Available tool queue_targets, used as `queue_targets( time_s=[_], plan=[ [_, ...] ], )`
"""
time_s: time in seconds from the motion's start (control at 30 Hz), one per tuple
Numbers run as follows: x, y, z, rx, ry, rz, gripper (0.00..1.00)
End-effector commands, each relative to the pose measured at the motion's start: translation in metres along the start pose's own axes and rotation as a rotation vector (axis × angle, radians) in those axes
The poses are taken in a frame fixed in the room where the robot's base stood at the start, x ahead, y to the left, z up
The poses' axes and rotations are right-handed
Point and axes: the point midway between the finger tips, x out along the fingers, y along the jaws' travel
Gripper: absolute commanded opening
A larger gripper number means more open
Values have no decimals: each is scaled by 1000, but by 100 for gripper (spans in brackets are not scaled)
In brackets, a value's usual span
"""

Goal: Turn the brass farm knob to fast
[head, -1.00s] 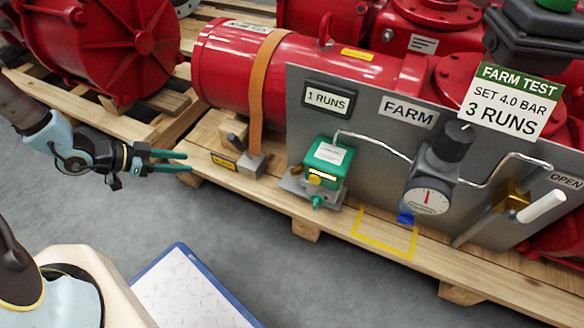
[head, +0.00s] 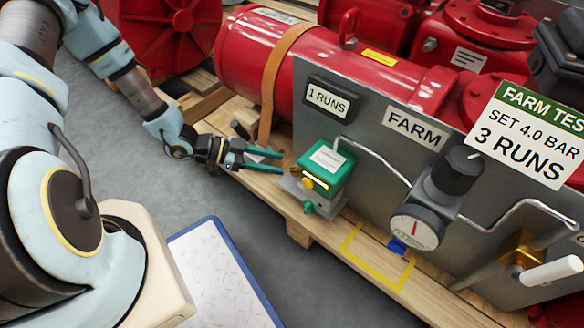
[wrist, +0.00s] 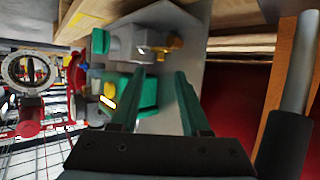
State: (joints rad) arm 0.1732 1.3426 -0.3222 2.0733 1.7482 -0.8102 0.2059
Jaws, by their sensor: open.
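The green actuator box (head: 326,168) stands on a metal bracket in front of the grey panel, with a yellow button (head: 307,184) on its front. A small brass knob (head: 295,172) shows at the box's left side, close to my fingertips. What looks like the same brass knob (wrist: 170,45) shows beyond the fingers in the wrist view, where the green box (wrist: 142,92) is partly behind the left finger. My gripper (head: 281,162) is open, its two green fingers pointing right toward the box. In the wrist view my gripper (wrist: 160,75) has nothing between its fingers. Speed markings are too small to read.
A sign (head: 528,125) reads "FARM TEST, SET 4.0 BAR, 3 RUNS". A counter (head: 329,99) reads "1 RUNS". A gauge (head: 414,231) with a black knob and a white-handled valve (head: 550,270) stand to the right. An orange strap (head: 275,85) rises behind my gripper.

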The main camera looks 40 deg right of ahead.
Motion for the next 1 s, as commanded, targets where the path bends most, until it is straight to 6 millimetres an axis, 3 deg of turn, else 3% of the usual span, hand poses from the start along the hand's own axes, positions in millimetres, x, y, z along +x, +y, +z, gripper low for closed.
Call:
queue_targets(
  time_s=[0.1,0.3,0.7,1.0],
  plan=[
    [23,1,2,0,1,2,46],
    [45,0,1,0,0,0,46],
    [50,0,0,0,-1,0,45],
    [50,0,0,0,-1,0,11]
  ],
)
